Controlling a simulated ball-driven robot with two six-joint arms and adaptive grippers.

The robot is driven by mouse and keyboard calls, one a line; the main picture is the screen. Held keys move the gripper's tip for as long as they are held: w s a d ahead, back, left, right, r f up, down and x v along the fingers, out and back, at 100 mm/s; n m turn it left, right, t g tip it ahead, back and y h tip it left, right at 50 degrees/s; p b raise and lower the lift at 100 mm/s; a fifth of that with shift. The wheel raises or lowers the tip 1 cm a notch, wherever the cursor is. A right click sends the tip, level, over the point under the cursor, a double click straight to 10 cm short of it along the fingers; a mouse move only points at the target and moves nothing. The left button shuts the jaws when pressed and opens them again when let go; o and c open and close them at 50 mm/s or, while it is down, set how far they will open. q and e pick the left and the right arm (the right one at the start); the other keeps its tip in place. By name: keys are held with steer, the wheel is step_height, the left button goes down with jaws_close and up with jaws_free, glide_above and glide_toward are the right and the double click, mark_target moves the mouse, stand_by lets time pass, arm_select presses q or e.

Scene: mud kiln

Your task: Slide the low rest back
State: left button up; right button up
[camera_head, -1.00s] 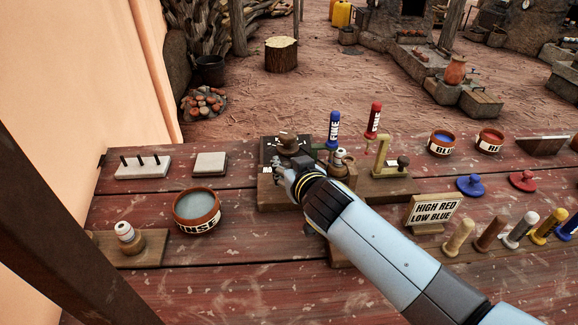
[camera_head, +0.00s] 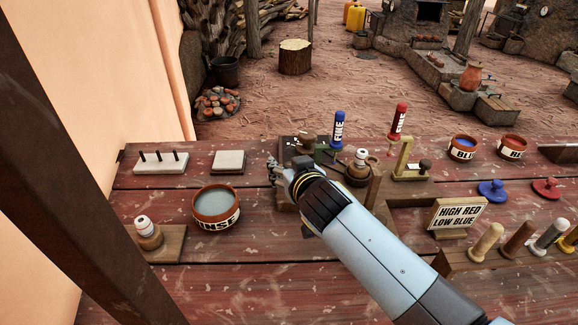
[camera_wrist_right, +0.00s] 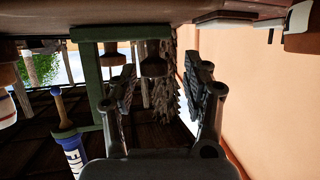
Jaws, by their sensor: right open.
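The low rest looks to be the green bracket (camera_head: 325,155) with a brown knob (camera_head: 304,139), on a dark base behind my right gripper. A blue FINE tool (camera_head: 338,128) stands upright at its right end. My right gripper (camera_head: 275,172) is open and empty, just in front and left of the knob. In the right wrist view, the knob (camera_wrist_right: 153,63) hangs in the gap between the open fingers (camera_wrist_right: 163,88), with the green bracket (camera_wrist_right: 90,50) to its left; contact cannot be told. The hand hides part of the base. My left gripper is out of view.
The rinse bowl (camera_head: 215,202), a white pad (camera_head: 229,161) and a peg block (camera_head: 160,163) are left. A sign (camera_head: 458,214) stands front right.

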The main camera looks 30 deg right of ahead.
steer(key=v, duration=0.7)
steer(key=shift+s, duration=0.2)
steer(key=shift+r, duration=0.15)
